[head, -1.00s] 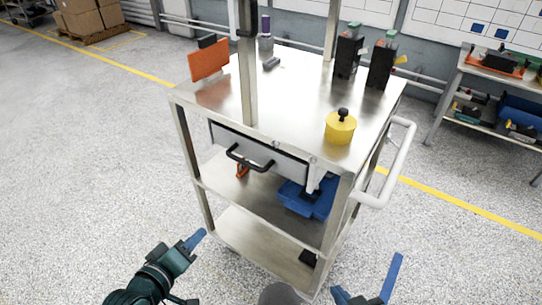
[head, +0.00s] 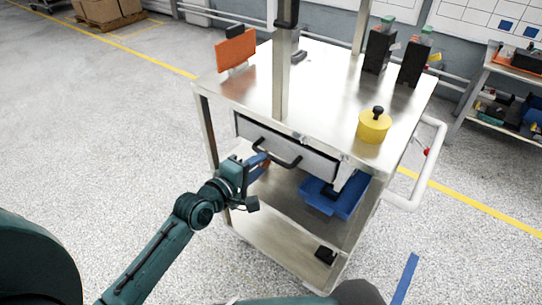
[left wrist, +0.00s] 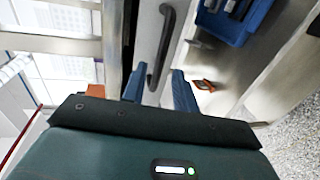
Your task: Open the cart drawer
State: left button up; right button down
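The cart drawer (head: 318,163) is a grey metal front under the cart's steel top (head: 330,95), with a dark gap along its upper edge. Its black bar handle (head: 280,154) faces me. My left gripper (head: 260,160) is at the left end of the handle. In the left wrist view its blue fingers (left wrist: 159,88) are spread apart. The handle (left wrist: 165,40) runs between and ahead of them, and nothing is clamped. Of my right gripper, only one blue finger (head: 405,278) shows at the bottom right of the head view.
A yellow pot-like weight (head: 373,127), black devices (head: 412,62) and an orange panel (head: 236,49) stand on the cart top. A blue bin (head: 345,200) sits on the shelf below the drawer. Cart posts flank the drawer. A white push handle (head: 428,165) sticks out at right.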

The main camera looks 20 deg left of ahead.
aim_at(269, 158)
pick_arm(q)
jog(key=x, duration=0.5)
jog(key=shift+w+d, duration=0.15)
jog(key=shift+w, duration=0.2)
jog(key=shift+c, duration=0.3)
grip_shut()
